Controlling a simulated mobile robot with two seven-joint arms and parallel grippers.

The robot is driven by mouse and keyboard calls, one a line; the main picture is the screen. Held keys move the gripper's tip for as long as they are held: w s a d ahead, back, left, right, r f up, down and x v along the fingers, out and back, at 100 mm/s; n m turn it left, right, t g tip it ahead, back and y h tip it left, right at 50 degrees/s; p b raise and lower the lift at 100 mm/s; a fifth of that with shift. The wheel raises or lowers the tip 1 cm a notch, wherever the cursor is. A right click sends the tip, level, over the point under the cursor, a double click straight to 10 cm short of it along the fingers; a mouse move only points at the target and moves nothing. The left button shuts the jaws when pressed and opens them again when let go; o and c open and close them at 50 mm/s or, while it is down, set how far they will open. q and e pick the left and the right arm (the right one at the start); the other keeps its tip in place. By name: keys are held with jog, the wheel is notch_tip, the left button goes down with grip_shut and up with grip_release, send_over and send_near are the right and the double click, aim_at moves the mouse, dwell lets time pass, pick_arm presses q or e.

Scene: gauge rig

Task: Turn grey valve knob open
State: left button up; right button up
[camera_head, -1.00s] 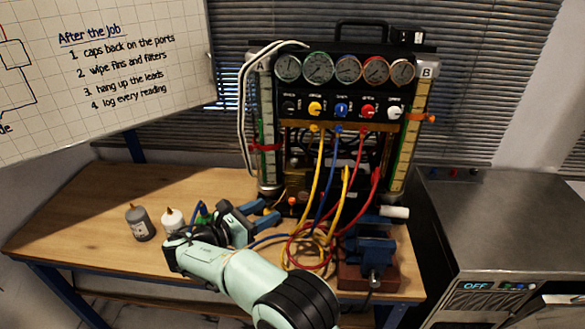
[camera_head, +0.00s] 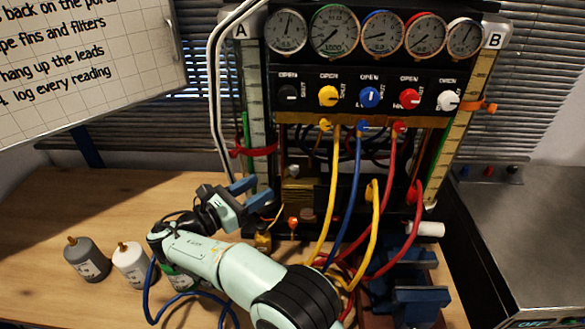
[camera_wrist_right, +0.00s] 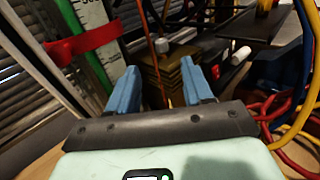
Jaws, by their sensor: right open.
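A row of valve knobs runs across the black panel of the gauge rig in the head view. The leftmost knob (camera_head: 288,92) is dark grey to black. The rightmost knob (camera_head: 449,100) is white to pale grey. I cannot tell for sure which one counts as the grey knob. My right gripper (camera_head: 254,192) is open and empty, low in front of the rig's left column, well below the knobs and touching none. In the right wrist view its two blue fingers (camera_wrist_right: 159,82) stand apart, with a brass block (camera_wrist_right: 160,84) beyond them. My left gripper is not in view.
Yellow, blue and red hoses (camera_head: 357,190) hang below the panel, right of my gripper. A blue vise (camera_head: 415,293) stands at the front right. A grey bottle (camera_head: 87,262) and a white bottle (camera_head: 131,266) stand left on the wooden bench (camera_head: 60,210).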

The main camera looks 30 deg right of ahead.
aim_at(290, 169)
jog(key=b+x, duration=0.1)
jog(key=x, duration=1.1)
jog(key=shift+r, duration=0.1)
jog(key=c, duration=0.9)
